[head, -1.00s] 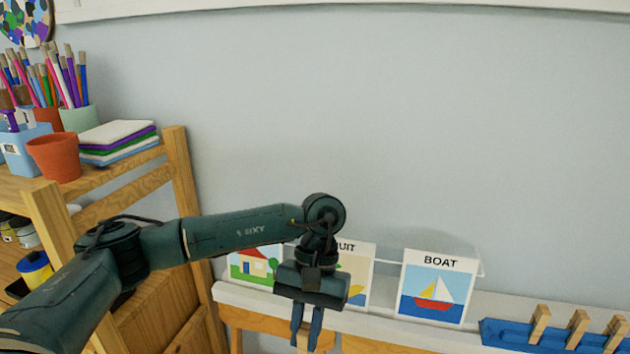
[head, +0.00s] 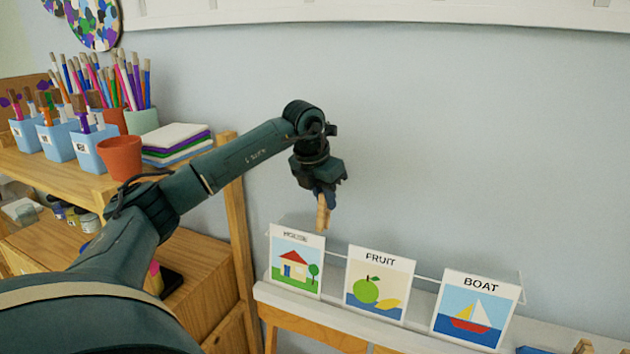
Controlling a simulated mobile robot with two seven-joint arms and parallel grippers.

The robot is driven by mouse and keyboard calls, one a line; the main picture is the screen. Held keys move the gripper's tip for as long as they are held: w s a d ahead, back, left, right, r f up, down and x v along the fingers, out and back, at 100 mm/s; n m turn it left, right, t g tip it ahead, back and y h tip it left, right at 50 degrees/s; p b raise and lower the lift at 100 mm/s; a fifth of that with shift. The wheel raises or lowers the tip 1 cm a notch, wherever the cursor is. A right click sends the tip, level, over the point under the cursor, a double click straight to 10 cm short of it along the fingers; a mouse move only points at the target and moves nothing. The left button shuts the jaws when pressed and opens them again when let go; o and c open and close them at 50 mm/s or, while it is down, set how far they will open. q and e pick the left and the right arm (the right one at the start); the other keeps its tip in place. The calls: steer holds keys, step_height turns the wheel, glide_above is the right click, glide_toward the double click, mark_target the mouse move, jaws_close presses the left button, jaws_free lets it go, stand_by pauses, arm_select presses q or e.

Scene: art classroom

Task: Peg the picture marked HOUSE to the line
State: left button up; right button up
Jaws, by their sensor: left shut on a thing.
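The HOUSE picture (head: 297,268) is a white card with a red-roofed house and a tree. It stands leaning at the left end of the ledge, left of the FRUIT card. My left gripper (head: 325,197) points down, shut on a wooden peg (head: 323,215). The peg hangs close above the card's top right corner; I cannot tell whether it touches. Other pegs (head: 583,347) show at the bottom right edge on a blue holder (head: 533,350), mostly cut off. The line is not visible. My right gripper is not in view.
The FRUIT card (head: 379,284) and BOAT card (head: 475,310) stand beside it on the white ledge (head: 340,313), with a clear rail. A wooden shelf (head: 232,190) with brush pots and a terracotta pot (head: 121,157) stands left.

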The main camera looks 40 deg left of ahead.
arm_select(q)
steer(key=a+f+n+y+b, duration=0.1)
steer(key=a+f+n+b, duration=0.2)
steer(key=f, duration=0.4)
steer(key=shift+w+f+n, duration=0.15)
steer(key=shift+f+n, duration=0.15)
steer(key=shift+f, duration=0.1)
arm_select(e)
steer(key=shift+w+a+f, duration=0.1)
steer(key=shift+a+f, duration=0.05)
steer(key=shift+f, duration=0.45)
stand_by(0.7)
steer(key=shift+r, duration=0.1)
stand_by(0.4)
arm_select(q)
steer(key=o, duration=0.6)
steer(key=shift+o, duration=1.2)
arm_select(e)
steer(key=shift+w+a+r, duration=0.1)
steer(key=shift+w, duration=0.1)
